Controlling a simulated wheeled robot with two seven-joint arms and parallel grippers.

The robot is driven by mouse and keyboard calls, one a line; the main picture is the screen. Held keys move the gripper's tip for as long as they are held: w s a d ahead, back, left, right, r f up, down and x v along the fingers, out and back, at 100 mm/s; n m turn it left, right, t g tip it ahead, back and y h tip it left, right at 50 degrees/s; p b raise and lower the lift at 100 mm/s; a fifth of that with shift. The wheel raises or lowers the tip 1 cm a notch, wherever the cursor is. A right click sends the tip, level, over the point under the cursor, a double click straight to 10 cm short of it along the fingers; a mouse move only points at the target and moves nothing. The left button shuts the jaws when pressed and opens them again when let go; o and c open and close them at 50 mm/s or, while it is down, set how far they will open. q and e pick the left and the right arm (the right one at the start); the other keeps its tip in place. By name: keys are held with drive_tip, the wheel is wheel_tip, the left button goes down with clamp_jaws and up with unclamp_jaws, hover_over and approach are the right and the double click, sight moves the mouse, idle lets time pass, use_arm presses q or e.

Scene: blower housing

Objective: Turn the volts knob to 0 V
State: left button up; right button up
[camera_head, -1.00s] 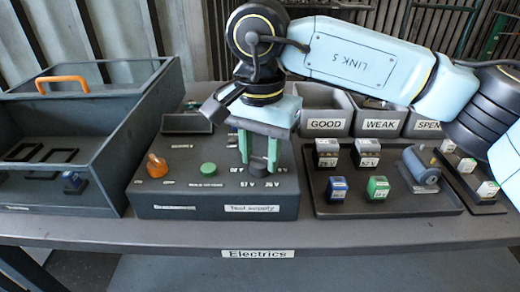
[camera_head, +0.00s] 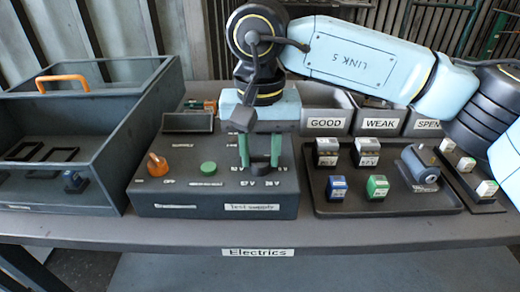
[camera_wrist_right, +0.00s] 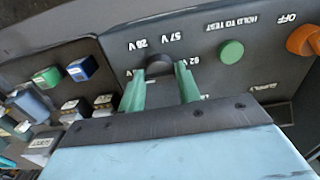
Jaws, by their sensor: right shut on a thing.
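The volts knob (camera_head: 260,164) is a dark round knob on the right part of the grey test supply box (camera_head: 180,210). My right gripper (camera_head: 260,163) reaches down from above with its two green fingers on either side of the knob, shut on it. In the right wrist view the knob (camera_wrist_right: 160,64) shows between the fingertips. I cannot tell which mark the knob points to. My left gripper is not in view.
An orange switch knob (camera_head: 157,165) and a green hold-to-test button (camera_head: 208,168) sit left of the volts knob. A dark tray (camera_head: 390,208) with several small blocks stands to the right. An open bin (camera_head: 100,150) with an orange handle stands to the left.

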sight(260, 156)
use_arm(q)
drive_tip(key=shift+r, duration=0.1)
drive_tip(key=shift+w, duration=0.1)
use_arm(e)
drive_tip(key=o, duration=1)
drive_tip(key=shift+r, duration=0.15)
drive_tip(key=shift+r, duration=0.35)
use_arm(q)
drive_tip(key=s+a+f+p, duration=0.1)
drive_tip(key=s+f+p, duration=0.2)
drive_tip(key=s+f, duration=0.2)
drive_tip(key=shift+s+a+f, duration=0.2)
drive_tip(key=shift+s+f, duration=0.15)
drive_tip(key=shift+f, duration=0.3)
use_arm(e)
drive_tip(key=shift+r, duration=6.25)
